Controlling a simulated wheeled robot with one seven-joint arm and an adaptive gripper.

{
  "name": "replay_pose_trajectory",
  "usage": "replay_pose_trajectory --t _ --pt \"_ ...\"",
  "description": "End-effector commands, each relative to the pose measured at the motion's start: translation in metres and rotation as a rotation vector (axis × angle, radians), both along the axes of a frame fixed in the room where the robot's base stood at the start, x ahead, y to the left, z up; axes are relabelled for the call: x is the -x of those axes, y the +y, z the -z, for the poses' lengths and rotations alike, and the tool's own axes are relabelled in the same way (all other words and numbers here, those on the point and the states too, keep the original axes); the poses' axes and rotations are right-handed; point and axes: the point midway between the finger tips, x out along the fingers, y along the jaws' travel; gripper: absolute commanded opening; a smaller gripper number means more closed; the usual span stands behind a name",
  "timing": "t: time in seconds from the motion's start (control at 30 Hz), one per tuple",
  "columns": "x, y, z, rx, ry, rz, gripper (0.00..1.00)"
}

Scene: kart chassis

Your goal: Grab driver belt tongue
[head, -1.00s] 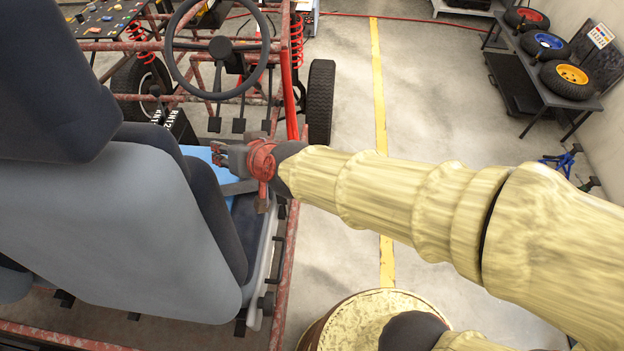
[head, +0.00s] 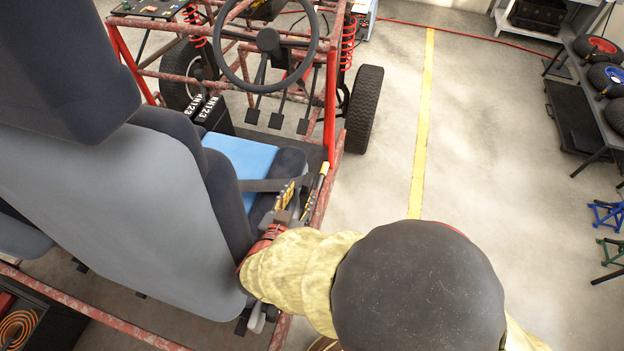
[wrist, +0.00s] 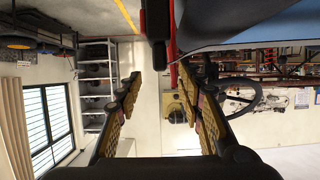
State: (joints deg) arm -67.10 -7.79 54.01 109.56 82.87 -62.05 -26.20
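The driver seat (head: 110,185) is grey and dark with a blue cushion panel (head: 240,157). A grey belt strap (head: 262,185) crosses the seat toward its right side, where my gripper (head: 304,190) is. I cannot make out the belt tongue clearly; its place by the seat's right edge is partly hidden by my gripper. In the wrist view my gripper (wrist: 167,88) has its yellow-padded fingers spread apart with nothing between the pads. A dark upright piece (wrist: 156,30) hangs in from the top edge beyond the fingertips; I cannot tell what it is.
The steering wheel (head: 266,42) and red frame tubes (head: 331,100) stand ahead of the seat. A front tyre (head: 364,108) is at the right of the kart. A table with wheels (head: 605,76) is at far right. The floor around the yellow line (head: 421,130) is clear.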

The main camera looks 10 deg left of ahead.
Motion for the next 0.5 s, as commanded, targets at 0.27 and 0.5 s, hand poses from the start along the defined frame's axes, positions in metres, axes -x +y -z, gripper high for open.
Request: replay_pose_trajectory --t 0.27,0.5 --pt "-0.025 -0.003 0.012 0.000 0.001 0.004 0.38" --pt "-0.056 -0.006 0.025 0.000 0.001 0.004 0.38"
